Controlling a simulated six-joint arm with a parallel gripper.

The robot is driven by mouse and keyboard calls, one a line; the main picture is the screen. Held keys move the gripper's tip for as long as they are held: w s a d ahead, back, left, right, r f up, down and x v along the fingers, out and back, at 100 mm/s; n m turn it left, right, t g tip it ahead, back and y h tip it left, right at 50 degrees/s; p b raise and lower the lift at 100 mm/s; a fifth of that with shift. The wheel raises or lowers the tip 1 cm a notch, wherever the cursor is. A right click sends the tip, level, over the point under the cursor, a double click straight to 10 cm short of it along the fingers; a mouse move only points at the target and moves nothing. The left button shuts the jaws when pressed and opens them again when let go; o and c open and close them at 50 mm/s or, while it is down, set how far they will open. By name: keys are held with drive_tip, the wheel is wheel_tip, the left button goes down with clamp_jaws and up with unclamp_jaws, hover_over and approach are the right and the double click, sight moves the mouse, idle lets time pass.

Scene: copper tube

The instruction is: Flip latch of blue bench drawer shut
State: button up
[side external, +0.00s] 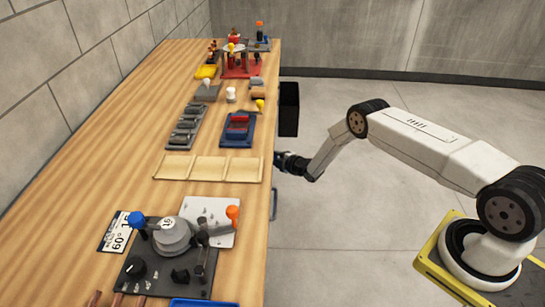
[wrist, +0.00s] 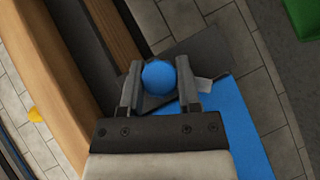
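In the wrist view a blue ball-shaped knob (wrist: 158,77) sits between the two fingers of my gripper (wrist: 158,82). It fills the gap between the fingertips, but I cannot tell whether both fingers press on it. A blue panel (wrist: 240,120), perhaps the drawer, lies below and to the right of the fingers. A dark grey plate (wrist: 205,52) shows behind the knob. In the side view my gripper (side external: 281,160) is at the right edge of the bench, where the knob and the drawer are hidden or too small to make out.
The wooden bench top (side external: 130,125) carries a wooden tray (side external: 208,168), a blue tray (side external: 238,128) and a lever device (side external: 172,237). A black box (side external: 289,108) hangs at the bench edge just beyond my gripper. The floor to the right is mostly clear.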

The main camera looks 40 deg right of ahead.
clamp_jaws()
drive_tip(key=shift+m+g, duration=0.3)
drive_tip(key=shift+g, duration=0.1)
drive_tip(key=shift+m+g+y, duration=0.8)
drive_tip(key=shift+m+g, duration=0.2)
drive_tip(key=shift+g, duration=0.3)
drive_tip(key=shift+d+m+g+y, duration=0.1)
drive_tip(key=shift+m+g+y, duration=0.75)
drive_tip(key=shift+g, duration=0.25)
drive_tip(key=shift+m+g+y, duration=0.35)
drive_tip(key=shift+g+y, duration=0.1)
drive_tip(key=shift+g, duration=0.15)
drive_tip(key=o, duration=0.9)
unclamp_jaws()
drive_tip(key=shift+c, duration=0.2)
